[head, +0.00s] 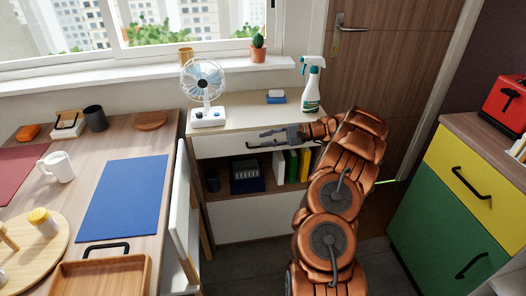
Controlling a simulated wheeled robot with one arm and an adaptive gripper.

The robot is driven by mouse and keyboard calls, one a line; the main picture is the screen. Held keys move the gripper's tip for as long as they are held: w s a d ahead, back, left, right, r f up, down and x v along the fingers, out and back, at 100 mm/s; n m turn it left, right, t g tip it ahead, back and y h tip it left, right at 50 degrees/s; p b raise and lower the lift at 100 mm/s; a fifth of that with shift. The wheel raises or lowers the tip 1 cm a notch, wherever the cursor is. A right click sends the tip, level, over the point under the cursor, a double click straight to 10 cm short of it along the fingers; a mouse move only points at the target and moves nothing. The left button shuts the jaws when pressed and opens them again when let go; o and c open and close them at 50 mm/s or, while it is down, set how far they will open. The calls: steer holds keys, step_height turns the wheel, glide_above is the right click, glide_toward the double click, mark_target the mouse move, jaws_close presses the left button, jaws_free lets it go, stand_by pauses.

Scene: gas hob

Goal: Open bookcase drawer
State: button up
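The bookcase (232,116) stands in the middle, with a wooden top. Its white drawer front (216,147) runs just under the top and looks closed. My gripper (263,139) reaches in from the right in front of the drawer front. Its two dark fingers are spread apart, with nothing seen between them. I cannot tell whether a finger touches the drawer. My copper arm hides the bookcase's right side.
On the bookcase top stand a fan (205,88), a blue sponge (276,97) and a spray bottle (312,85). The open shelf below holds books (292,166) and a dark box (247,175).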

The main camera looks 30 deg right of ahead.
steer(key=d+f+m+t, duration=0.1)
steer(key=d+f, duration=0.3)
steer(key=d, duration=0.2)
steer(key=shift+t+h, duration=0.3)
steer(key=shift+h, duration=0.2)
steer(key=shift+s+f+x, duration=0.15)
steer(key=shift+x, duration=1.6)
steer(key=shift+s+f+x, duration=0.1)
steer(key=shift+x, duration=1.65)
steer(key=shift+a, duration=0.15)
jaws_close()
